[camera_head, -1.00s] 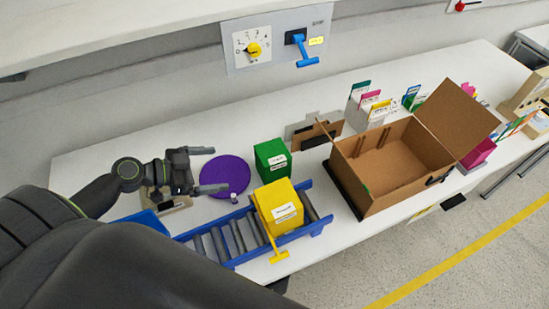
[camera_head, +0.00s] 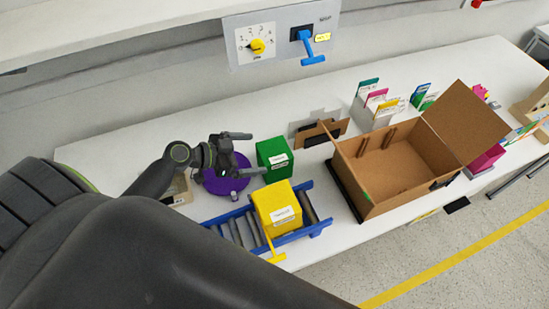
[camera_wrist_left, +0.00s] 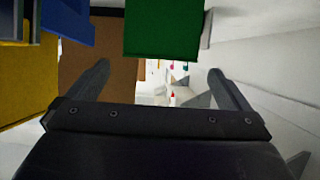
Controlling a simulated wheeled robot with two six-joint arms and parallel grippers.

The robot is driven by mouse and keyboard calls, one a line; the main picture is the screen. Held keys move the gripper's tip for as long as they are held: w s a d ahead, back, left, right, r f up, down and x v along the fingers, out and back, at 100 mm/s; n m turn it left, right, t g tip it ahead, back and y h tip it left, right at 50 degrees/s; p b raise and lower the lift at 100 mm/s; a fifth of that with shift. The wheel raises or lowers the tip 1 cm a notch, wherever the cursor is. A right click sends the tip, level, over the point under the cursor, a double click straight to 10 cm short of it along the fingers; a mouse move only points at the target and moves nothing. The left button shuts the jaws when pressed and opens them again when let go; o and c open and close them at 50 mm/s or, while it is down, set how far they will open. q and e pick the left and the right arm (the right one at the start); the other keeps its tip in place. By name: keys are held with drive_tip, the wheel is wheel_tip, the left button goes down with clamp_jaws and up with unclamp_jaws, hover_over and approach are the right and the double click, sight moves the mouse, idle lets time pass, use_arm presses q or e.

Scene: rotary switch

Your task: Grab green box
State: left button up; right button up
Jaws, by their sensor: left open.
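The green box (camera_head: 275,157) stands upright on the white table, just behind the yellow box (camera_head: 277,207). My left gripper (camera_head: 245,154) is open and empty, a short way left of the green box, over the purple disc (camera_head: 236,184). Its fingers point right toward the box and do not visibly touch it. In the left wrist view the green box (camera_wrist_left: 163,30) hangs in from the top edge, ahead of the open fingers (camera_wrist_left: 160,85). Only part of the box shows there. My right gripper is not in view.
The yellow box sits on a blue roller conveyor (camera_head: 319,225). An open cardboard box (camera_head: 375,199) stands to the right. A wall panel (camera_head: 281,57) carries a yellow rotary knob (camera_head: 257,46) and a blue lever (camera_head: 313,59). Colored folders (camera_head: 378,101) stand at the back right.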

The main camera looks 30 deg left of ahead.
sight(270, 151)
use_arm(q)
drive_tip(key=x, duration=0.8)
drive_tip(key=shift+w+d+f, duration=0.15)
drive_tip(key=shift+w+d, duration=0.1)
drive_tip(key=shift+d, duration=0.05)
drive_tip(key=c, duration=1)
drive_tip(key=shift+c, duration=0.7)
